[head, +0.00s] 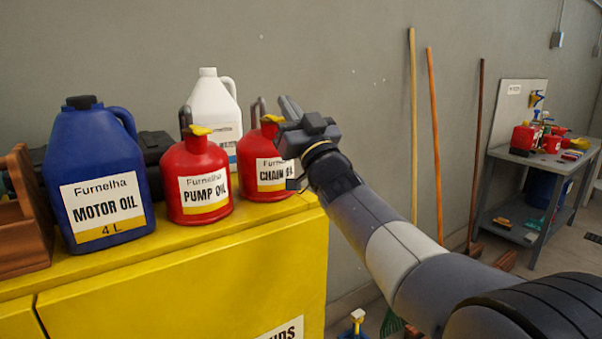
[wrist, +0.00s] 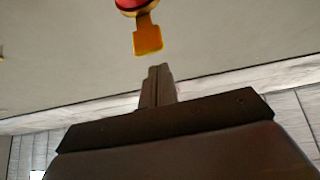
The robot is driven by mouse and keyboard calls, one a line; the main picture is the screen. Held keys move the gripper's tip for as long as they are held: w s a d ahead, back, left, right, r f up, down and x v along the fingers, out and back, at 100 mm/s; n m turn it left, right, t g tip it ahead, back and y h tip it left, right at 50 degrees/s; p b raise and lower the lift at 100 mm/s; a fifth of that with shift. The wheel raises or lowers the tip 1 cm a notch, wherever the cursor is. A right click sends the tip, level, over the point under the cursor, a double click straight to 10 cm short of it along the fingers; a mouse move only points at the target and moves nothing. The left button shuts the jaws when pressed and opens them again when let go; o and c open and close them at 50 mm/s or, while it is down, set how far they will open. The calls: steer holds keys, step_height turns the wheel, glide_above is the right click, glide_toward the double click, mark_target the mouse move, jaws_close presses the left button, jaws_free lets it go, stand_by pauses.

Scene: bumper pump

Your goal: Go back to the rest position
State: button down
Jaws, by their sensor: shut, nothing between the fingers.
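My gripper (head: 289,106) is at the right end of the yellow cabinet (head: 180,275), raised in front of the red chain oil can (head: 262,167). Its fingers are shut and empty, and they also show closed together in the wrist view (wrist: 158,84). My gripper and wrist hide the right part of the can and its label. In the wrist view a yellow tab (wrist: 148,40) below a red part shows just beyond the fingertips. I cannot tell in the head view whether the gripper touches the can.
On the cabinet also stand a blue motor oil jug (head: 95,165), a red pump oil can (head: 196,180), a white jug (head: 213,105) and a wooden rack (head: 22,225). Poles (head: 413,130) lean on the wall. A grey workbench (head: 510,215) stands at the far right.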

steer(key=shift+w+r+g+h+p, duration=0.25)
steer(key=shift+r+g+h+p, duration=0.8)
steer(key=shift+p, duration=3.55)
steer(key=s+d+f+b, duration=0.1)
steer(key=s+d+f, duration=0.1)
steer(key=s+d, duration=0.1)
steer(key=s+d+f+m+h+b, duration=0.1)
steer(key=s+d+f, duration=0.1)
steer(key=s, duration=0.4)
steer(key=shift+d+f+b, duration=0.3)
steer(key=shift+d+b, duration=0.05)
steer(key=shift+d, duration=0.35)
